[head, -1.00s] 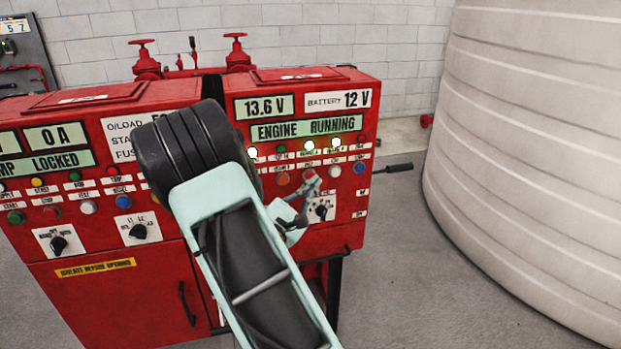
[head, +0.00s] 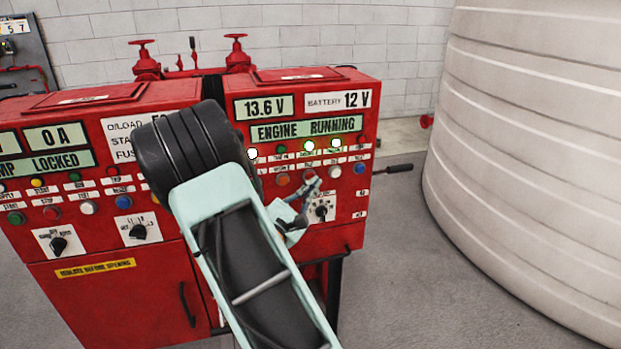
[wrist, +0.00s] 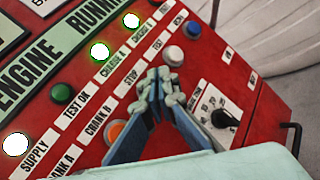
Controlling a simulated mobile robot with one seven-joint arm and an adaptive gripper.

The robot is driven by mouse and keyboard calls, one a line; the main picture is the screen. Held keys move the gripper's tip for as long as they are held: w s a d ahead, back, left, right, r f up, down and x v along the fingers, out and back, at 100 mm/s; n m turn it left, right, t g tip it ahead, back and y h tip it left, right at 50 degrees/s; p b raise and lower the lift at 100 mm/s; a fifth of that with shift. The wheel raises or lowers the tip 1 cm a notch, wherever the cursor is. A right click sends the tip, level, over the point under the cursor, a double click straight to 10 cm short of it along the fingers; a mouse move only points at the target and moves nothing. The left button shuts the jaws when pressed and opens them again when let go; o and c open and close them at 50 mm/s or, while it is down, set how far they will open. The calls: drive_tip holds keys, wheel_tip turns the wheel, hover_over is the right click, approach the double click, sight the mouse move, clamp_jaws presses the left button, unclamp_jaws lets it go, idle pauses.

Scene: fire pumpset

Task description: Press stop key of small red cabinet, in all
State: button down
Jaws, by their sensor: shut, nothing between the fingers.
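The small red cabinet (head: 345,237) is the right-hand one, with a display reading ENGINE RUNNING (head: 307,129). In the wrist view, the STOP label (wrist: 132,79) shows just left of my fingertips. The stop key is not clearly visible there; my fingers cover the panel beside the label. My gripper (wrist: 164,82) is shut and empty, its fingertips close to the panel between an orange button (wrist: 117,130) and a white button (wrist: 174,56). In the head view my gripper (head: 313,184) is in front of the button row; contact cannot be told.
A black selector knob (wrist: 224,118) is right of my fingers, and a blue button (wrist: 193,28) is farther along. A larger red cabinet (head: 120,300) adjoins on the left. A big pale tank (head: 530,150) stands at the right, with grey floor (head: 390,270) between.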

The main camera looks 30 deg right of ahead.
drive_tip(key=shift+w, duration=0.1)
drive_tip(key=shift+w+d, duration=0.1)
drive_tip(key=shift+w, duration=0.2)
drive_tip(key=shift+w+d+b, duration=0.1)
drive_tip(key=shift+w+b, duration=0.25)
drive_tip(key=shift+w, duration=0.05)
idle(0.9)
drive_tip(key=shift+s+a, duration=0.2)
drive_tip(key=shift+s, duration=0.6)
drive_tip(key=s, duration=0.2)
drive_tip(key=s+a, duration=0.1)
drive_tip(key=s, duration=0.2)
drive_tip(key=shift+a+b, duration=0.15)
drive_tip(key=shift+b, duration=0.2)
idle(0.7)
